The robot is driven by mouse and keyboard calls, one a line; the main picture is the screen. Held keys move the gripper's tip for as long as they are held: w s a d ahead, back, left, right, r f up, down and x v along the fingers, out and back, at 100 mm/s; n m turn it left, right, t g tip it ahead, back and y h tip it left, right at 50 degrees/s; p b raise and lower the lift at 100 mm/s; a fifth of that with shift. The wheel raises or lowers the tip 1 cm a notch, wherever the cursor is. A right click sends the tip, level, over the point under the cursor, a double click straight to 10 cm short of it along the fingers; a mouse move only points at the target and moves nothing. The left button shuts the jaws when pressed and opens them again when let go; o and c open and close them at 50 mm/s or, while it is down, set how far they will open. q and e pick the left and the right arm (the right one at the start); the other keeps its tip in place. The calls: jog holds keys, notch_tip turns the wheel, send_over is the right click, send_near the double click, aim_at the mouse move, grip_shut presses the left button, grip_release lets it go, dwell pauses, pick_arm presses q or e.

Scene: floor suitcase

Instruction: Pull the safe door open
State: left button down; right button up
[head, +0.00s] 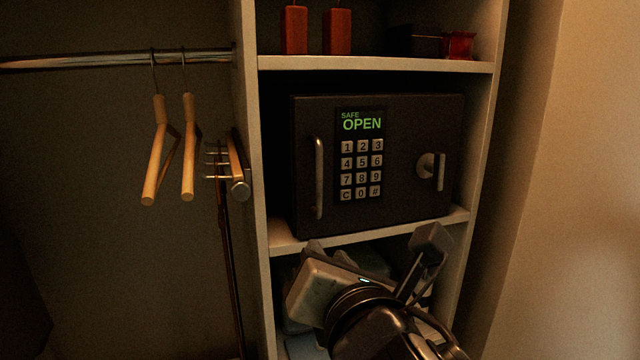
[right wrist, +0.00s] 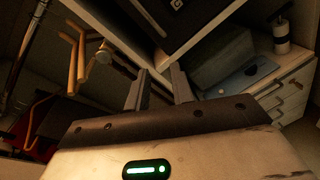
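The black safe (head: 405,205) stands on the middle shelf of the closet, its door closed flush as far as I can see. Its green display (head: 362,123) reads "SAFE OPEN". A vertical bar handle (head: 319,178) is at the left of the door, and a round knob with a lever (head: 432,168) is at the right. My right gripper (head: 318,250) is below the safe, in front of the lower shelf, apart from the handle. In the right wrist view its two fingers (right wrist: 159,88) are apart with nothing between them. My left gripper is out of view.
The shelf board (head: 375,232) runs under the safe, just above my right gripper. A cabinet side panel (head: 248,150) stands left of the safe. Wooden hangers (head: 157,165) hang from a rail at the left. Red candles (head: 337,32) stand on the upper shelf.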

aim_at(320, 170)
notch_tip(320, 170, up, 6)
jog(key=s+r+n+t+h, duration=0.1)
jog(key=s+n+t, duration=0.1)
jog(key=n, duration=0.3)
jog(key=w, duration=0.5)
jog(key=w+p, duration=0.1)
jog(key=w, duration=0.4)
jog(key=w+a, duration=0.1)
jog(key=w, duration=0.5)
jog(key=shift+a+f+p, duration=0.1)
jog(key=shift+f+p, duration=0.2)
jog(key=shift+p, duration=0.05)
jog(key=shift+s, duration=0.1)
grip_shut()
